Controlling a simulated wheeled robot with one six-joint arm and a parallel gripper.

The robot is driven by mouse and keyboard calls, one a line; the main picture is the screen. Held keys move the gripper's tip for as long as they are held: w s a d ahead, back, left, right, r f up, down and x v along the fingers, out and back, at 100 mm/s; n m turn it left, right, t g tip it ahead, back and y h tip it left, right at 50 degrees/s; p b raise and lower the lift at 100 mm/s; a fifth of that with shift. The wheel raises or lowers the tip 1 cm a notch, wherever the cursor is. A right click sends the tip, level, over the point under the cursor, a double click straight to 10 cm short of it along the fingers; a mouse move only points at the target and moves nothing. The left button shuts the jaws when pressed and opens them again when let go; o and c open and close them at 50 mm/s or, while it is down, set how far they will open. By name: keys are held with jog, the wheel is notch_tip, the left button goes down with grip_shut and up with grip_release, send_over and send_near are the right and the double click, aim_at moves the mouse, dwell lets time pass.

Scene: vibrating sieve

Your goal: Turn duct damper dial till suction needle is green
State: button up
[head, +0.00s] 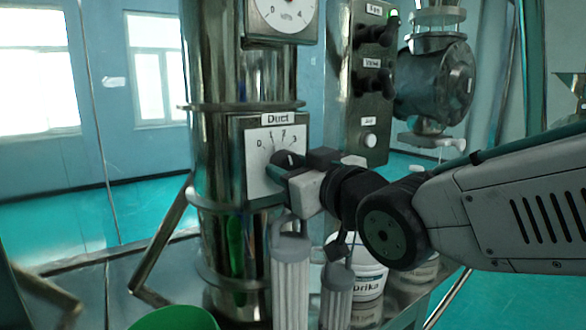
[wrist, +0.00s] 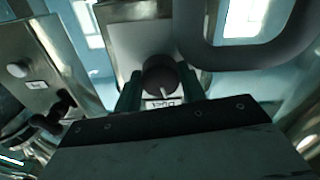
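The Duct plate (head: 258,180) is on the shiny metal pipe, with a white scale marked 0 to 3. Its dark round damper dial (head: 287,158) is partly covered by my gripper (head: 296,172). In the wrist view the dial (wrist: 160,76) sits between the two dark green fingers of my gripper (wrist: 160,88), which appear to close on its sides. A white pointer mark on the dial points towards the Duct label. The suction gauge (head: 284,14) above is cut off by the head view's top edge; its needle and green zone do not show.
A control panel (head: 358,110) with several knobs stands to the right of the pipe. A metal valve body (head: 437,80) is beyond it.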

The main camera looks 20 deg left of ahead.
jog(key=shift+m, duration=2.9)
jog(key=o, duration=1)
jog(key=v, duration=0.8)
